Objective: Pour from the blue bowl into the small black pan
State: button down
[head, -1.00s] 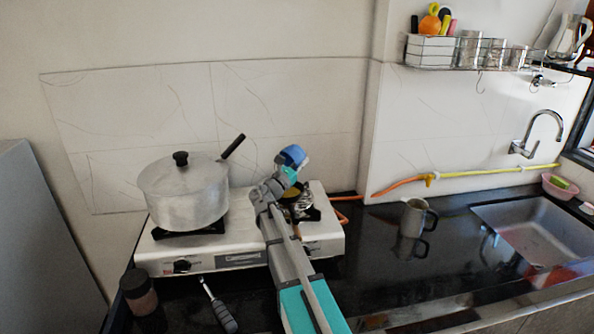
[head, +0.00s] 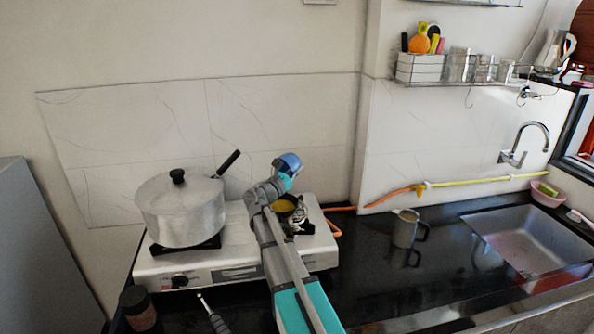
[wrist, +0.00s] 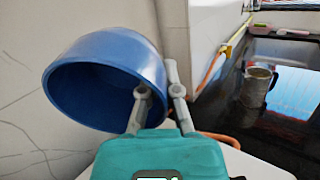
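The blue bowl (head: 287,162) is held up above the right side of the stove, and it is tipped on its side. In the wrist view the blue bowl (wrist: 110,50) has its opening turned toward the lower left, and no contents show in it. My gripper (wrist: 158,92) is shut on the bowl's rim, one finger on each side of the wall. In the head view my gripper (head: 286,174) is just below the bowl. The small black pan (head: 277,216) is on the right burner below, partly hidden by my arm, with something yellow showing in it.
A grey mug (head: 404,230) stands on the black counter. The sink (head: 530,240) is at right. The wall is behind.

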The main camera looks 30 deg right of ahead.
jog(key=shift+d+r+y+p, duration=0.1)
jog(key=shift+d+y+p, duration=0.1)
jog(key=shift+y+p, duration=0.5)
jog(key=shift+g+p, duration=0.3)
jog(key=shift+p, duration=0.2)
jog(key=shift+w+d+f+y+p, duration=0.1)
jog(key=shift+d+f+y+p, duration=0.1)
jog(key=shift+f+y+p, duration=0.25)
jog(key=shift+r, duration=0.1)
jog(key=shift+d+g+y+p, duration=0.1)
jog(key=shift+g+y+p, duration=0.25)
jog(key=shift+p, duration=0.3)
jog(key=shift+w+d+y+p, duration=0.15)
jog(key=shift+y+p, duration=0.35)
jog(key=shift+p, duration=0.3)
jog(key=shift+d+f+g+y+p, duration=0.1)
jog(key=shift+f+g+y+p, duration=0.2)
jog(key=shift+y, duration=0.1)
jog(key=shift+f, duration=0.1)
jog(key=shift+d+y+p, duration=0.1)
jog(key=shift+y+p, duration=0.4)
jog(key=shift+p, duration=0.4)
